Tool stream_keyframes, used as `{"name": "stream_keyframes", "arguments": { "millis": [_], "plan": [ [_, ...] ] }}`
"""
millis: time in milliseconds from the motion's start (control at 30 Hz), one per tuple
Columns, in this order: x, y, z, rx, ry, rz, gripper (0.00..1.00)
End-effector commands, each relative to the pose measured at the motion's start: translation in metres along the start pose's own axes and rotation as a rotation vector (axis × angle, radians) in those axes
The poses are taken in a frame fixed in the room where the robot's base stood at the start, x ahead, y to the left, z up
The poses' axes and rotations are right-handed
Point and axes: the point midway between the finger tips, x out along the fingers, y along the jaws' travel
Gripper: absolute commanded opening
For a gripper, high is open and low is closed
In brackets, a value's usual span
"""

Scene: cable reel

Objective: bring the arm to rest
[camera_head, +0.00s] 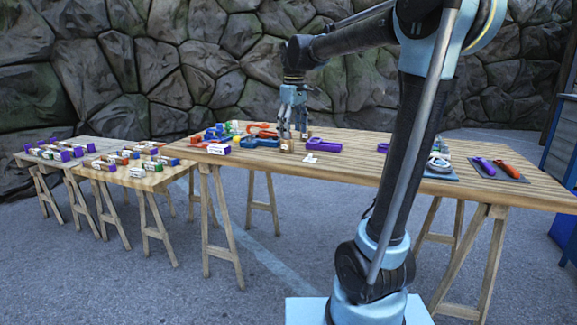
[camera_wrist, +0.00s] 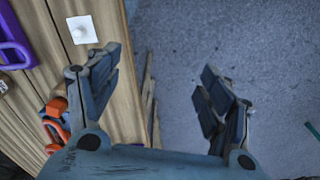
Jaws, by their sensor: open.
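My gripper (camera_head: 293,100) hangs from my bent arm over the near edge of the long wooden table (camera_head: 365,171) in the head view. Its fingers point down. In the wrist view my gripper (camera_wrist: 160,85) is open, its two fingers wide apart, with nothing between them but grey ground beyond the table's edge (camera_wrist: 125,100). In the head view a small brown jar (camera_head: 286,145) stands just below the fingers; I cannot tell from this view how far apart they are.
A white card (camera_wrist: 82,29) lies near the table edge, beside a purple clamp-like object (camera_wrist: 14,45). Orange and blue tools (camera_head: 262,131) lie left of my gripper. A dark mat (camera_head: 500,170) with purple and orange tools lies at right. Smaller tables with blocks (camera_head: 130,168) stand at left.

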Motion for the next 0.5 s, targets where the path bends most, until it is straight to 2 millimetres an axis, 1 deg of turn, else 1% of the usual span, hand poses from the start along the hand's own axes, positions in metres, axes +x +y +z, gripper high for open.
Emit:
{"name": "stream_keyframes", "arguments": {
  "millis": [33, 100, 267, 500],
  "plan": [
    [0.005, -0.002, 0.019, 0.039, 0.005, 0.004, 0.73],
    [0.013, -0.005, 0.041, 0.091, 0.011, 0.009, 0.73],
    [0.034, -0.015, 0.091, 0.209, 0.027, 0.022, 0.73],
    [0.074, -0.035, 0.16, 0.385, 0.051, 0.039, 0.73]
  ]
}}
